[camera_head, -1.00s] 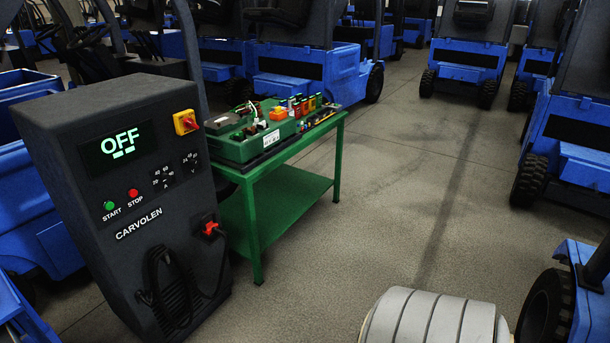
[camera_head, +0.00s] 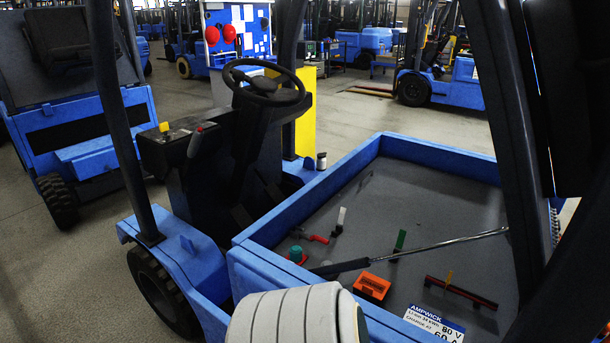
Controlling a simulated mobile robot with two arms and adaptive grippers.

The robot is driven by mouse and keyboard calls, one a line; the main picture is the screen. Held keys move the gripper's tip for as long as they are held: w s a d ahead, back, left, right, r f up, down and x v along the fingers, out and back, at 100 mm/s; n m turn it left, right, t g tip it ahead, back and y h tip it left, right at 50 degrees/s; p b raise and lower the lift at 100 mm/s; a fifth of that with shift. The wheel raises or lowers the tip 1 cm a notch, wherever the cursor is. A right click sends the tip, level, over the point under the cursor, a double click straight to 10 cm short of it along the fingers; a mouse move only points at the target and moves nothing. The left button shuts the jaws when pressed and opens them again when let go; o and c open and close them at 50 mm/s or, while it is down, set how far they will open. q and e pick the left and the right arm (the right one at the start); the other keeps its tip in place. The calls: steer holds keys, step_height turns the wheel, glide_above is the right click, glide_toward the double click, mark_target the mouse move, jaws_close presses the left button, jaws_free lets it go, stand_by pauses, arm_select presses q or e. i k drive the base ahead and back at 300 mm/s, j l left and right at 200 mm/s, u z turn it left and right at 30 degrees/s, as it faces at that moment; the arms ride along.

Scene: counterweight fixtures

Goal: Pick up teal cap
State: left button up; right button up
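The teal cap (camera_head: 296,253) is a small teal piece on a red base. It is in the near left part of the forklift's grey battery bay (camera_head: 440,190), close to the blue left rim. It looks upright. Neither of my grippers is in view. A light grey rounded part with dark bands at the bottom middle is mine, and no fingers show on it.
The bay also holds an orange block (camera_head: 372,287), a long dark-handled rod (camera_head: 410,251), a red lever piece (camera_head: 318,239), a green upright piece (camera_head: 400,240) and a labelled plate (camera_head: 434,324). Blue walls (camera_head: 440,158) and dark posts (camera_head: 510,130) surround it. Open floor lies left.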

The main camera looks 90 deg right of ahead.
mark_target(295, 252)
steer(key=z, duration=2.65)
steer(key=i+j+z, duration=0.15)
steer(key=j, duration=0.45)
steer(key=i+j+z, duration=0.15)
steer(key=j, duration=0.4)
steer(key=k, duration=0.05)
